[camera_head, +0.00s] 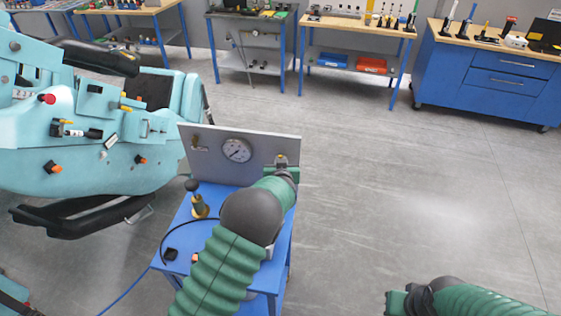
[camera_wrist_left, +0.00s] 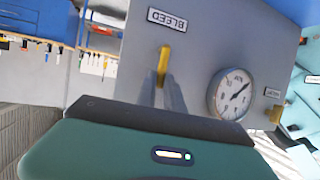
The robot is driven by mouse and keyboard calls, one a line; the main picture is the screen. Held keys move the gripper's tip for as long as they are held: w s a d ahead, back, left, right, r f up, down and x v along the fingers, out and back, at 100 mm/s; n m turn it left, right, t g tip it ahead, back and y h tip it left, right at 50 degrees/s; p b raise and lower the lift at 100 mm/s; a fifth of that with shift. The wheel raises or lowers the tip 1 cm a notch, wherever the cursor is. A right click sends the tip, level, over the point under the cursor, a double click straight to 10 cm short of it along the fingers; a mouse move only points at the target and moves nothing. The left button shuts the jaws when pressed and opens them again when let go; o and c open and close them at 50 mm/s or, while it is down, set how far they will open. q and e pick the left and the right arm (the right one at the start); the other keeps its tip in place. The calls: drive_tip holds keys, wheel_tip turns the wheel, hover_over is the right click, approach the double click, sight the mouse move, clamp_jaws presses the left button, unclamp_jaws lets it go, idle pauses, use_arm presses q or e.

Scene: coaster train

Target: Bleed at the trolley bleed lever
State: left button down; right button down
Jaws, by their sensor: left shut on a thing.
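The blue trolley (camera_head: 200,205) carries an upright grey panel (camera_head: 215,165) with a round gauge (camera_head: 237,150). My left gripper (camera_head: 283,167) is at the panel's right end. In the left wrist view, the yellow bleed lever (camera_wrist_left: 164,58) stands beside a BLEED label (camera_wrist_left: 167,19). The grey fingers of my left gripper (camera_wrist_left: 165,88) are shut at the lever and hide part of it. The gauge also shows in the left wrist view (camera_wrist_left: 232,94). My right gripper (camera_head: 398,301) is low at the right, away from the trolley; its jaws do not show clearly.
A pale teal coaster car (camera_head: 100,150) stands left of the trolley. A black-knobbed lever (camera_head: 197,200) and a black hose are on the trolley top. Workbenches (camera_head: 355,28) and a blue drawer cabinet (camera_head: 485,75) line the back. The floor at the right is clear.

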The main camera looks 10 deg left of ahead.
use_arm(q)
drive_tip(key=shift+s+d+f, duration=0.1)
drive_tip(key=shift+s+f, duration=0.1)
drive_tip(key=shift+f, duration=0.3)
drive_tip(key=c, duration=1.7)
unclamp_jaws()
drive_tip(key=shift+o, duration=1.2)
drive_tip(key=shift+w+r, duration=0.1)
drive_tip(key=shift+w, duration=0.05)
drive_tip(key=shift+w+r, duration=0.1)
drive_tip(key=b+v, duration=0.2)
drive_tip(key=v, duration=1.4)
drive_tip(key=shift+s+r+b, duration=0.25)
drive_tip(key=shift+s+b, duration=0.05)
drive_tip(key=shift+b, duration=0.1)
